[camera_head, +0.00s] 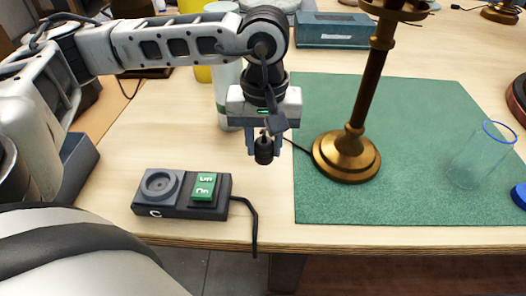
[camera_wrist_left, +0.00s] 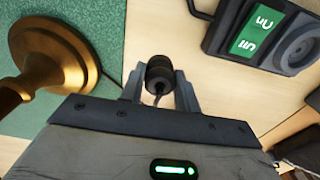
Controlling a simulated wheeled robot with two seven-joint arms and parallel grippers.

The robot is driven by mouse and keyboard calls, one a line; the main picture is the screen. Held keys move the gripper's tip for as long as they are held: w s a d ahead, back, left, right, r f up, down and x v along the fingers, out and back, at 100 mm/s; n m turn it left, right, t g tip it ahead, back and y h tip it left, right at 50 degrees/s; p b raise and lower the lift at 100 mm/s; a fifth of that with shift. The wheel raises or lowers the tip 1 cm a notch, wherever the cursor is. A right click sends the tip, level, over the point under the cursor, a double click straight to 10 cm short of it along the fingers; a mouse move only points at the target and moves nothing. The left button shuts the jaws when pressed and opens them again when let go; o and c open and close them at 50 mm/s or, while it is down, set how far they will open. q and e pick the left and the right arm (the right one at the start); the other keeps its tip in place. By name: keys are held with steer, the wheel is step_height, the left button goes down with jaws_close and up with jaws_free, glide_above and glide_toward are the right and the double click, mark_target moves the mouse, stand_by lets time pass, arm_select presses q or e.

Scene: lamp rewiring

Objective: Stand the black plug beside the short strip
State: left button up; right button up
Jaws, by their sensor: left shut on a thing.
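The black plug (camera_head: 264,152) is held between the fingers of my left gripper (camera_head: 263,140), above the wooden table. It also shows in the left wrist view (camera_wrist_left: 158,72), between the fingertips, with its cord running back toward the gripper. The short strip (camera_head: 182,206) lies on the table at the lower left of the plug, apart from it. The strip has one round grey socket and a green switch (camera_head: 204,187); it also shows in the left wrist view (camera_wrist_left: 265,32). My right gripper is not in view.
A brass lamp (camera_head: 346,157) stands on the green mat (camera_head: 420,120), right of my gripper. A clear glass (camera_head: 478,158) is at the mat's right. The strip's black cord (camera_head: 255,225) hangs over the front edge. Bare table lies between strip and mat.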

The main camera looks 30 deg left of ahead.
mark_target(263, 155)
arm_select(q)
steer(key=f, duration=0.3)
steer(key=shift+w+a+f+p, duration=0.2)
steer(key=shift+w+a+p, duration=0.05)
steer(key=shift+a+p, duration=0.1)
steer(key=shift+f, duration=0.25)
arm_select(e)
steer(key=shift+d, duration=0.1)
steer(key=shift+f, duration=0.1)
